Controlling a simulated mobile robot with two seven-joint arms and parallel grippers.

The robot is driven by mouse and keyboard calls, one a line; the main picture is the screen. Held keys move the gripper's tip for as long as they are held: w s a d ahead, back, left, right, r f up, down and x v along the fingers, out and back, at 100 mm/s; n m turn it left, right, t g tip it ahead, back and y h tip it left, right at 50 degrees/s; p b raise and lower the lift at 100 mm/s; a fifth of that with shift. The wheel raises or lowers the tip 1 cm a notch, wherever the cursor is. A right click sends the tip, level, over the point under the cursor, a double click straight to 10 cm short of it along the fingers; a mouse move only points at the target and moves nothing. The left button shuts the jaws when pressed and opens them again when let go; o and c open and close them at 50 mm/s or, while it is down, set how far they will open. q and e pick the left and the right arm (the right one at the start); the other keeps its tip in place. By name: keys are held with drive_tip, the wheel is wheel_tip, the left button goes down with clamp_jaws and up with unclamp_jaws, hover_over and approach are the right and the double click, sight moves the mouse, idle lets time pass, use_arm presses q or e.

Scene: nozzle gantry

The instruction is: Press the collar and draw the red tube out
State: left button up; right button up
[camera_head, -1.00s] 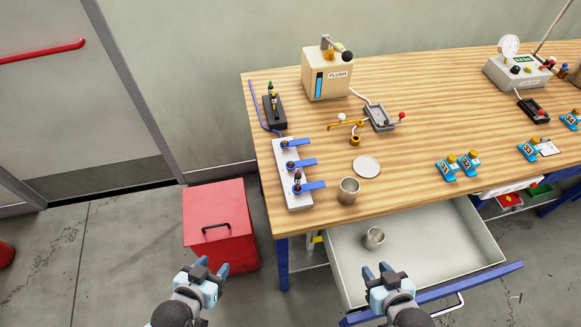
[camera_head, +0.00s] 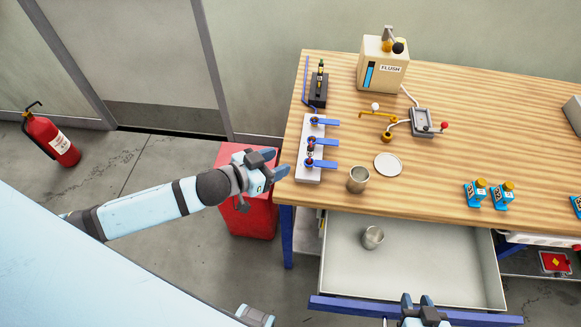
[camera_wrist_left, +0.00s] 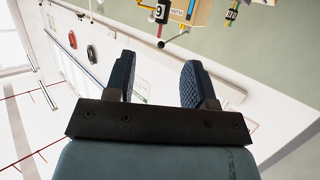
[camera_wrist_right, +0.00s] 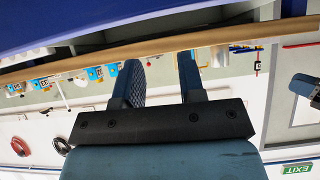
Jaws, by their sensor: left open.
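A white block (camera_head: 308,172) lies at the left end of the workbench, with three round fittings in a row, each with a blue tab (camera_head: 326,143) pointing right. Small dark and reddish parts stand at the fittings; I cannot make out clearly which is the red tube or its collar. My left gripper (camera_head: 279,163) is open and empty, just left of the block near the bench's left edge, apart from it. My right gripper (camera_head: 417,300) is open and empty in front of the open drawer. Both pairs of open fingers also show in the wrist views.
A metal cup (camera_head: 358,180) and a white disc (camera_head: 388,165) stand right of the block. Behind it is a black holder (camera_head: 318,90) beside a blue tube. The open drawer (camera_head: 450,270) juts out in front, holding another cup (camera_head: 372,237). A red bin (camera_head: 250,222) stands below.

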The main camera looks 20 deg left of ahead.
sight(308, 149)
drive_tip(key=shift+a+r, duration=0.1)
drive_tip(key=shift+r, duration=0.1)
use_arm(q)
drive_tip(key=p+x, duration=0.2)
drive_tip(key=x, duration=1)
drive_tip(key=shift+w, duration=0.2)
use_arm(e)
drive_tip(key=shift+d+r, duration=0.3)
drive_tip(key=shift+r, duration=0.35)
use_arm(q)
drive_tip(key=shift+w+d+f, duration=0.25)
drive_tip(key=shift+w+d, duration=0.1)
drive_tip(key=shift+w, duration=0.25)
drive_tip(key=shift+c, duration=0.3)
use_arm(e)
drive_tip(key=shift+a, duration=0.1)
